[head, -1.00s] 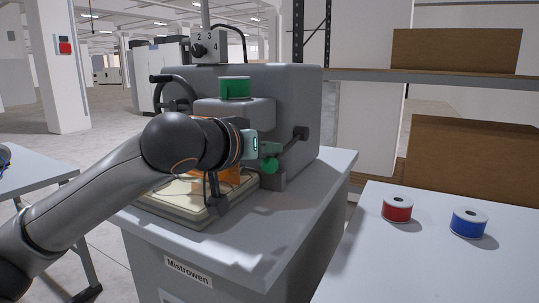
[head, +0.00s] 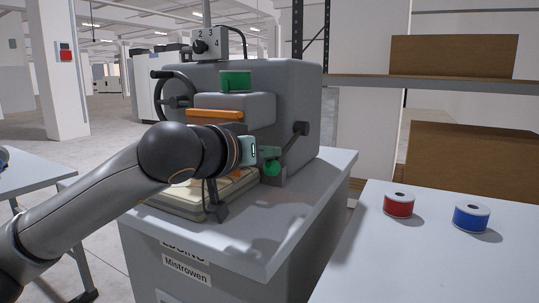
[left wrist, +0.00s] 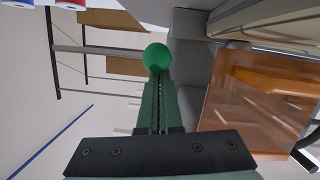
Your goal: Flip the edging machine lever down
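The edging machine (head: 300,85) is a grey box on a cabinet labelled Mistrowen. Its lever (head: 289,147) is a dark rod running from a pivot on the machine's right side down and left to a green ball knob (head: 271,168). My left gripper (head: 268,154) is at the knob, just above it in the head view. In the left wrist view the shut fingers (left wrist: 160,80) meet along a seam, with the green knob (left wrist: 157,57) at their tips. They appear to touch it, not enclose it. My right gripper is in neither view.
An orange bar (head: 215,114) crosses the machine head's front; an orange panel (left wrist: 255,95) shows in the left wrist view. A green spool (head: 235,81) sits on top. Red (head: 398,205) and blue (head: 470,218) spools stand on the right table (head: 420,265). A handwheel (head: 172,98) is at left.

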